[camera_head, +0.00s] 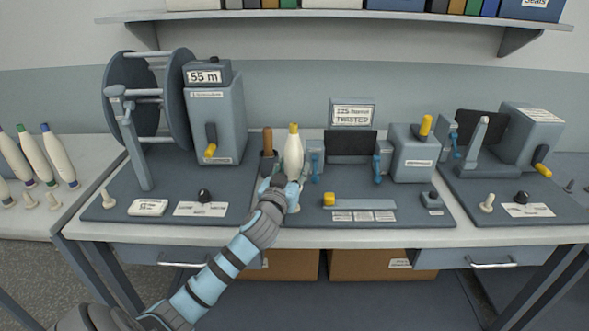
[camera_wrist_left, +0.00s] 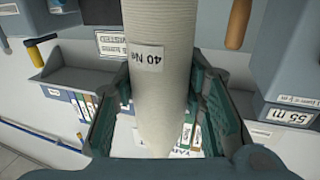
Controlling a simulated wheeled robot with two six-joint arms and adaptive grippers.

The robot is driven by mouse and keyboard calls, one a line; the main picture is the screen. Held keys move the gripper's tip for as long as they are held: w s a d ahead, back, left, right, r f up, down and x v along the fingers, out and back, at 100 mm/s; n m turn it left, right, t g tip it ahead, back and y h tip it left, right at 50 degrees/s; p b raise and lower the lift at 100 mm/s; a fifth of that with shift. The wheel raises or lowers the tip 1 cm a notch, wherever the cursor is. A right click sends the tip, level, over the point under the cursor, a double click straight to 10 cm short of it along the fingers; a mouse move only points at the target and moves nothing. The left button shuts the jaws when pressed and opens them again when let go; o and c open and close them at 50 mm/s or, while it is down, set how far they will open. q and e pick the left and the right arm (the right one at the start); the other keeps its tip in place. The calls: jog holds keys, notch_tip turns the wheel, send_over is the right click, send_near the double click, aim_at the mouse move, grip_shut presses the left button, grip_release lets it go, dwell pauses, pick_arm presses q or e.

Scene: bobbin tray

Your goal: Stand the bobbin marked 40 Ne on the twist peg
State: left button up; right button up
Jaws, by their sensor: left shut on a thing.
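A cream bobbin with a yellow tip (camera_head: 293,150) stands upright in my left gripper (camera_head: 283,187), at the left front of the middle station marked "TWISTED" (camera_head: 352,115). In the left wrist view the bobbin (camera_wrist_left: 162,90) carries a "40 Ne" label, upside down in the picture. My left gripper (camera_wrist_left: 160,115) is shut around it from both sides. A small pale piece (camera_head: 292,208) shows just below the gripper; I cannot tell whether it is the twist peg or the bobbin's foot. Contact there is hidden. My right gripper is not in view.
The left station has a large reel (camera_head: 130,100), a "55 m" box (camera_head: 206,76) and a bare peg (camera_head: 108,198). A brown-handled tool (camera_head: 267,142) stands close left of the bobbin. The right station has another peg (camera_head: 487,203). Several bobbins (camera_head: 33,155) stand at far left.

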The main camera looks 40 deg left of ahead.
pick_arm(q)
jog(key=shift+f+b, duration=1)
jog(key=shift+f, duration=0.2)
jog(key=o, duration=1.3)
jog(key=shift+s+d, duration=0.15)
jog(key=shift+s, duration=0.2)
jog(key=v, duration=1.1)
jog(key=shift+s, duration=0.15)
